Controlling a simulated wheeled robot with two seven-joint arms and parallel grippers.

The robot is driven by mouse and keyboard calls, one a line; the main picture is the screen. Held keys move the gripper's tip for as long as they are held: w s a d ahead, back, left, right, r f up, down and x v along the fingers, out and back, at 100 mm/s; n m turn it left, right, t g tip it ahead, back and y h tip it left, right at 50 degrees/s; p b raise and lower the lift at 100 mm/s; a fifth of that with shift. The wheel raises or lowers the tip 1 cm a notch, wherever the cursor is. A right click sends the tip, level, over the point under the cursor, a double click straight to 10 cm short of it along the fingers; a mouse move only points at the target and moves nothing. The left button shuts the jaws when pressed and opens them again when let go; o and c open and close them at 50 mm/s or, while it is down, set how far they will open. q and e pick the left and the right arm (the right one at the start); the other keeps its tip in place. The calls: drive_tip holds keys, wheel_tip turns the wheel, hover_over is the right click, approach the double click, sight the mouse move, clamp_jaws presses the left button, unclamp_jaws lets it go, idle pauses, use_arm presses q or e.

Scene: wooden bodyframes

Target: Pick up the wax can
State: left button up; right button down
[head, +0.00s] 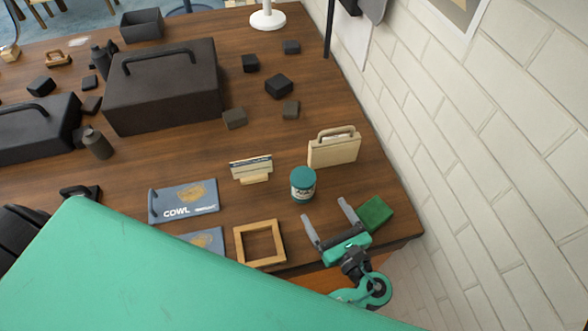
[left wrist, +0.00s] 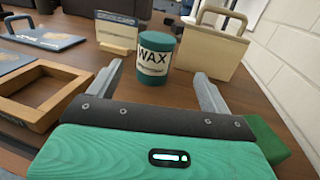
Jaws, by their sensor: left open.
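The wax can (head: 303,184) is a short green cylinder with a pale label, upright on the wooden table near its right end. In the left wrist view the can (left wrist: 158,56) shows the word WAX and stands just beyond the fingertips, between their lines. My left gripper (head: 328,222) is open and empty, its two grey fingers pointing at the can from the near side. The gripper (left wrist: 160,82) touches nothing that I can see. My right gripper is not in view.
A beige handled case (head: 334,148) stands behind the can. A small card stand (head: 251,169) is to its left, a wooden frame (head: 260,243) nearer. A green block (head: 374,214) lies right of my gripper. Dark toolboxes (head: 165,90) and blocks fill the back. A brick wall (head: 500,150) bounds the right.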

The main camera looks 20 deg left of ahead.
sight(300, 171)
use_arm(q)
drive_tip(key=shift+p+x, duration=0.45)
drive_tip(key=shift+x, duration=0.65)
drive_tip(key=p+x, duration=0.2)
drive_tip(key=x, duration=0.3)
drive_tip(key=shift+w+a+r, duration=0.15)
drive_tip(key=shift+a, duration=0.05)
drive_tip(key=shift+w+a, duration=0.2)
drive_tip(key=shift+a, duration=0.1)
drive_tip(key=shift+w+a+r+p, duration=0.3)
drive_tip(key=shift+a+r+p, duration=0.05)
drive_tip(key=shift+p, duration=0.25)
drive_tip(key=x, duration=0.1)
drive_tip(key=p+x, duration=0.2)
drive_tip(key=shift+a+r, duration=0.25)
drive_tip(key=shift+a, duration=0.1)
drive_tip(key=shift+w+a+f, duration=0.15)
drive_tip(key=shift+w+a, duration=0.05)
drive_tip(key=shift+f, duration=0.1)
drive_tip(key=shift+c, duration=0.9)
drive_tip(key=c, duration=1.1)
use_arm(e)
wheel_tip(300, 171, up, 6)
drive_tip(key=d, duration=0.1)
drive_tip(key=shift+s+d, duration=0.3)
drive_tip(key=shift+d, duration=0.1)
